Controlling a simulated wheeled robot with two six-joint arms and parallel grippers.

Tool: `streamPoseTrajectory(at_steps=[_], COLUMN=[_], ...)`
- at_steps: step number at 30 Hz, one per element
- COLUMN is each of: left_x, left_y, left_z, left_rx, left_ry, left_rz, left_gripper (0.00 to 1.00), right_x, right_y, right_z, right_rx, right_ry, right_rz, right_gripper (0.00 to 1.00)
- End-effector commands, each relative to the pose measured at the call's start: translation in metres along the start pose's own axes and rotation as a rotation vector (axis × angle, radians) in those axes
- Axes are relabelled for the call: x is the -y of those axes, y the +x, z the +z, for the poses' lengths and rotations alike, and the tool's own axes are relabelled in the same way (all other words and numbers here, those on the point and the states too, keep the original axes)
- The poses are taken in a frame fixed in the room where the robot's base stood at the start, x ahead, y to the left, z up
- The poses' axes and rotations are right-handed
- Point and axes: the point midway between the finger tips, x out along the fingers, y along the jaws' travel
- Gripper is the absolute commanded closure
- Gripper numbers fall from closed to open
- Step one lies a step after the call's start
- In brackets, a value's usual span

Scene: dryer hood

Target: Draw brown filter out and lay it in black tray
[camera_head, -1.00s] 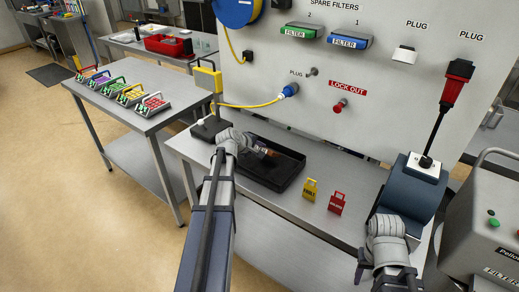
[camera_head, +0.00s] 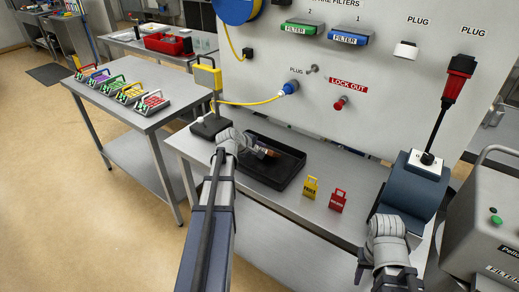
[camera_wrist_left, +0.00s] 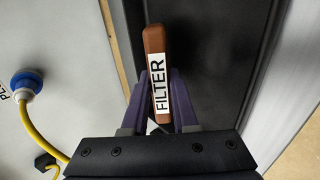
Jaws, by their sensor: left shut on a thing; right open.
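The brown filter (camera_wrist_left: 157,75) is gripped by my left gripper (camera_wrist_left: 160,100), with its white FILTER label facing the left wrist camera. In the head view the brown filter (camera_head: 268,153) shows as a small patch at the left gripper (camera_head: 258,150), over the black tray (camera_head: 256,183). The black tray also fills much of the left wrist view (camera_wrist_left: 215,50). Whether the filter touches the tray floor, I cannot tell. My right gripper (camera_head: 360,275) is open at the lower right, partly hidden by its own wrist; nothing shows in it.
A yellow tag (camera_head: 311,188) and a red tag (camera_head: 338,200) stand right of the tray. The wall panel behind has a green filter (camera_head: 301,29), a blue filter (camera_head: 349,36) and a yellow cable (camera_head: 250,102). A side table (camera_head: 150,120) holds several coloured cases.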

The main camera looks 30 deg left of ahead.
Motion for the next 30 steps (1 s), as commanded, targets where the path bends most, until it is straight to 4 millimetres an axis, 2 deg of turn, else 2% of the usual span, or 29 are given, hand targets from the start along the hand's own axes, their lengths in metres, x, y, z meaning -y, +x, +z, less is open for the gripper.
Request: streamPoseTrajectory(at_steps=[16,17,18,25,30], left_x=[0.0086,0.0076,0.0074,0.0075,0.0074], left_y=[0.0076,0.0067,0.0066,0.0066,0.0066], left_z=[0.0,0.0,0.0,0.0,0.0], left_rx=[0.0,0.0,0.0,0.0,0.0], left_ry=[0.0,0.0,0.0,0.0,0.0], left_rz=[0.0,0.0,0.0,0.0,0.0], left_gripper=[1.0,0.7,0.65,0.39,0.38], right_x=[0.0011,0.001,0.0009,0.0009,0.001], right_y=[0.0114,0.0102,0.0099,0.0099,0.0099], right_z=[-0.0007,-0.0006,-0.0006,-0.0006,-0.0006], right_rx=[0.0,0.0,0.0,0.0,0.0], right_ry=[0.0,0.0,0.0,0.0,0.0], right_rz=[0.0,0.0,0.0,0.0,0.0], right_gripper=[0.5,0.5,0.5,0.5,0.5])
